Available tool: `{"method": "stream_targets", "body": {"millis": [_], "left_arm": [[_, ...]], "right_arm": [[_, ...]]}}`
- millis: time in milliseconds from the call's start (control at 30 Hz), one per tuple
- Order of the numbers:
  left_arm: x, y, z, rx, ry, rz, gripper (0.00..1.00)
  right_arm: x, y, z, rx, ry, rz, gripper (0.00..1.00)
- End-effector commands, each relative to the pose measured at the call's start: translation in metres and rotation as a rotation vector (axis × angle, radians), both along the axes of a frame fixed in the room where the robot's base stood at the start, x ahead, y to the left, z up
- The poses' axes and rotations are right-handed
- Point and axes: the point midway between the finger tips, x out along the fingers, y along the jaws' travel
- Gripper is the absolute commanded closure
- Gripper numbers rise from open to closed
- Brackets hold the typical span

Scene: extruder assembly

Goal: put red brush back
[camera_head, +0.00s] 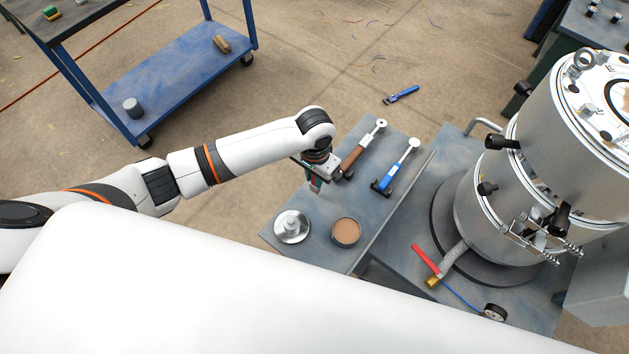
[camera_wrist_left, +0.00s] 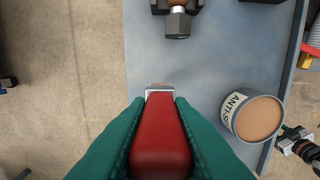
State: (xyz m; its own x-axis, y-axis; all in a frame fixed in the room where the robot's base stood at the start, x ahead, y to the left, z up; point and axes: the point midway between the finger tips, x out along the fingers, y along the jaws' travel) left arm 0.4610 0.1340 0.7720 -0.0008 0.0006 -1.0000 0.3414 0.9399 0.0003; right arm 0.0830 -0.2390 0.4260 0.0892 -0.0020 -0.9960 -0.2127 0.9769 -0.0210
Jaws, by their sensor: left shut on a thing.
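The red brush (camera_wrist_left: 160,140) is held between the teal fingers of my left gripper (camera_wrist_left: 160,102). Its metal band shows just beyond the fingertips in the left wrist view, and the fingers cover the handle's sides. In the head view my left gripper (camera_head: 316,183) is over the left part of the small grey table (camera_head: 325,210). An open tin (camera_head: 346,232) of brown paste stands on this table, to the right of and nearer than the gripper. In the left wrist view the tin (camera_wrist_left: 258,118) is right of the brush, apart from it.
A silver round part (camera_head: 291,227) sits left of the tin. A brown-handled tool (camera_head: 363,150) and a blue-handled tool (camera_head: 396,167) lie behind. A large steel vessel (camera_head: 515,215) and a red lever (camera_head: 426,259) are to the right.

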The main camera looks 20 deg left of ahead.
Motion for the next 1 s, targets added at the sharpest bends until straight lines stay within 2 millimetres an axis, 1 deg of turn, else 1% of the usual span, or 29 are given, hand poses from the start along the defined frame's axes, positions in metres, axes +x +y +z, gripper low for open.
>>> {"method": "stream_targets", "body": {"millis": [33, 100, 200, 567, 600, 667, 700, 733, 1000], "left_arm": [[-0.001, 0.0, -0.009, 0.002, 0.003, 0.0, 1.0], [-0.001, 0.0, -0.019, 0.001, 0.004, 0.0, 1.0], [-0.001, 0.0, -0.027, 0.001, 0.002, -0.001, 1.0], [-0.001, 0.0, -0.031, -0.001, 0.001, 0.0, 1.0], [-0.001, 0.0, -0.031, 0.0, 0.001, 0.0, 0.77], [-0.001, 0.0, -0.031, 0.0, 0.001, 0.0, 0.67], [-0.001, 0.0, -0.031, 0.0, 0.001, 0.0, 0.61], [-0.001, 0.0, -0.031, 0.0, 0.001, 0.0, 0.58], [0.0, 0.0, -0.03, 0.0, 0.001, -0.001, 0.58]], "right_arm": [[0.002, 0.001, 0.0, 0.001, -0.004, 0.001, 0.64], [0.003, 0.001, -0.001, 0.001, -0.005, 0.001, 0.64], [0.003, 0.002, -0.001, 0.002, -0.005, 0.001, 0.64], [0.003, 0.009, -0.001, 0.011, -0.005, 0.0, 0.64], [0.003, 0.009, -0.001, 0.011, -0.005, 0.0, 0.64], [0.002, 0.008, -0.001, 0.011, -0.005, 0.0, 0.64], [0.002, 0.008, -0.001, 0.011, -0.004, 0.0, 0.64], [0.002, 0.008, -0.001, 0.01, -0.004, 0.0, 0.64], [0.001, 0.007, -0.001, 0.009, -0.002, 0.0, 0.64]]}}
